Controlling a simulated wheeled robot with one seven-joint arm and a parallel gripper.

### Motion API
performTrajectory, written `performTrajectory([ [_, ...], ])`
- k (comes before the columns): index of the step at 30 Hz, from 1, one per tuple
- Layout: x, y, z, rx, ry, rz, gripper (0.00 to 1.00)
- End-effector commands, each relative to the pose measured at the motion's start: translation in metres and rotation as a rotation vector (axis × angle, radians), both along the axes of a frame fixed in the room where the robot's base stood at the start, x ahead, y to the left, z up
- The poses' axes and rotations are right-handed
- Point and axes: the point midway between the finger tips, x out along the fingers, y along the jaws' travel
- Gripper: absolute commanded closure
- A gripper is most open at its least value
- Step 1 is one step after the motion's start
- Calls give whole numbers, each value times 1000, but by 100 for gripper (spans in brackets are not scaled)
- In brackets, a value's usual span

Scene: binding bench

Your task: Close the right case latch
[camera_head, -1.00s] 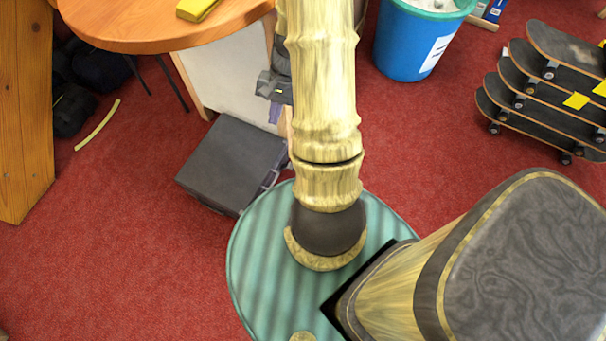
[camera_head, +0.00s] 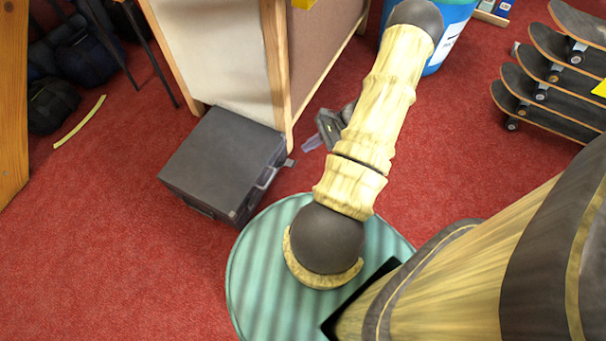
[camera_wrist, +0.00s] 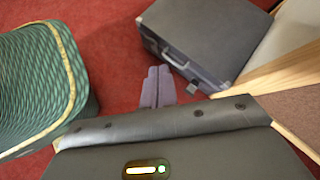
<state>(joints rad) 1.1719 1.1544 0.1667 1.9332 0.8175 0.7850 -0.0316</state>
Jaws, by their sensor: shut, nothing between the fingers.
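The dark grey case (camera_head: 222,160) lies on the red floor, left of my base; it also shows at the top of the wrist view (camera_wrist: 205,32). Its handle (camera_head: 266,177) is on the side facing my base. The right latch (camera_head: 289,162) sticks out from that side near the far corner, and it also sticks out in the wrist view (camera_wrist: 217,86). My gripper (camera_head: 310,144) is to the right of the latch, partly hidden by my arm. In the wrist view its purplish fingers (camera_wrist: 158,76) are together and empty, left of the latch, apart from it.
A wood-framed stand with a white panel (camera_head: 215,50) and a brown panel (camera_head: 318,55) rises right behind the case. A blue bin (camera_head: 440,45) and stacked skateboards (camera_head: 545,90) are at right. Dark bags (camera_head: 60,75) lie at left.

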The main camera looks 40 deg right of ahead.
Motion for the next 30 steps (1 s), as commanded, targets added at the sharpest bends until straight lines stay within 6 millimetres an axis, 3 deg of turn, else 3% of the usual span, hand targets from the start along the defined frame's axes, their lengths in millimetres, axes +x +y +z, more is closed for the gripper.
performTrajectory([
  [1, -3, -5, -27, 28, -3, -48, 100],
  [21, -44, -65, -231, 346, -109, -667, 100],
  [25, -51, -74, -255, 385, -133, -755, 100],
  [30, -55, -77, -263, 404, -145, -797, 100],
])
